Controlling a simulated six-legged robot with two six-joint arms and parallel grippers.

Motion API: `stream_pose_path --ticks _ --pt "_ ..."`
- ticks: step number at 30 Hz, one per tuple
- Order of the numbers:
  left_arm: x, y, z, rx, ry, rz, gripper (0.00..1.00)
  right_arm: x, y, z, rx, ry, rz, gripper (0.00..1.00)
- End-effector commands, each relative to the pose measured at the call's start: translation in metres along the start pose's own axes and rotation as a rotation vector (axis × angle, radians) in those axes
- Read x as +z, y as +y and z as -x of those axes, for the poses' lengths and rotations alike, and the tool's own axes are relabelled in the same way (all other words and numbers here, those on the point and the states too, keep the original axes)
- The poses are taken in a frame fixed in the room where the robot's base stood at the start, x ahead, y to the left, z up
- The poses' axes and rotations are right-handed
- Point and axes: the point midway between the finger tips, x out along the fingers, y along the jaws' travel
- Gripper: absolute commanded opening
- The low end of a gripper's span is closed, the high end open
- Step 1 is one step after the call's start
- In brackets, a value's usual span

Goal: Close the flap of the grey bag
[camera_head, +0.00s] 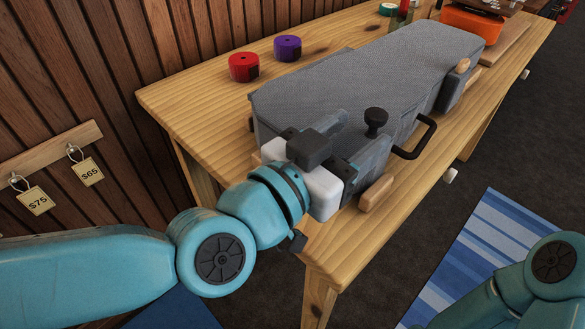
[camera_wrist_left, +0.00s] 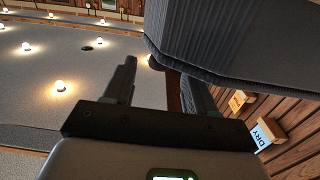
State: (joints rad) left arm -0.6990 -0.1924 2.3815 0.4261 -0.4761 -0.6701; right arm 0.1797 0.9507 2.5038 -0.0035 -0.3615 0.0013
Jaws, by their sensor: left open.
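The grey bag (camera_head: 370,70) lies lengthwise on the wooden bench, with its broad woven grey top facing up. I cannot tell from here how far its flap is shut. A black knob (camera_head: 376,118) and a black handle (camera_head: 424,138) show at its near right side. My left gripper (camera_head: 354,136) is open at the bag's near end, its fingers close to the knob. In the left wrist view the open fingers (camera_wrist_left: 158,85) have a ribbed grey part of the bag (camera_wrist_left: 235,38) just beyond them, at upper right. My right gripper is out of view.
A red roll (camera_head: 243,67) and a purple roll (camera_head: 288,48) sit on the bench (camera_head: 190,98) left of the bag. An orange case (camera_head: 470,24) stands behind it. Price tags (camera_head: 87,171) hang on the wooden wall. A blue striped rug (camera_head: 490,250) lies on the floor.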

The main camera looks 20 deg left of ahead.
Motion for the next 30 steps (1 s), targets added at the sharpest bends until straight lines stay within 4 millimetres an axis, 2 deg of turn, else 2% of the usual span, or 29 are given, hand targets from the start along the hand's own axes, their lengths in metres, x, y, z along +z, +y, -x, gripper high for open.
stream_pose_path --ticks 1,6,8,12,21,30 --pt "-0.006 0.000 0.016 0.001 0.003 0.001 0.56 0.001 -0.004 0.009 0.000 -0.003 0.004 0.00" --pt "-0.006 0.000 0.062 0.002 0.004 0.001 0.56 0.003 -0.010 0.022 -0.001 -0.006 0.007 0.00" --pt "0.003 0.000 0.068 -0.003 0.004 0.002 0.56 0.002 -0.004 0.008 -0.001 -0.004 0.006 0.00" --pt "0.004 0.001 0.086 0.004 0.003 0.003 0.56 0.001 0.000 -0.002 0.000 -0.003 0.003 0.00" --pt "0.001 0.000 0.108 0.000 0.000 0.001 0.56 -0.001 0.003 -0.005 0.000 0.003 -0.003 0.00" --pt "0.001 0.000 0.111 0.002 -0.004 0.000 0.56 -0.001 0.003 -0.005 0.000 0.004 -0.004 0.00"
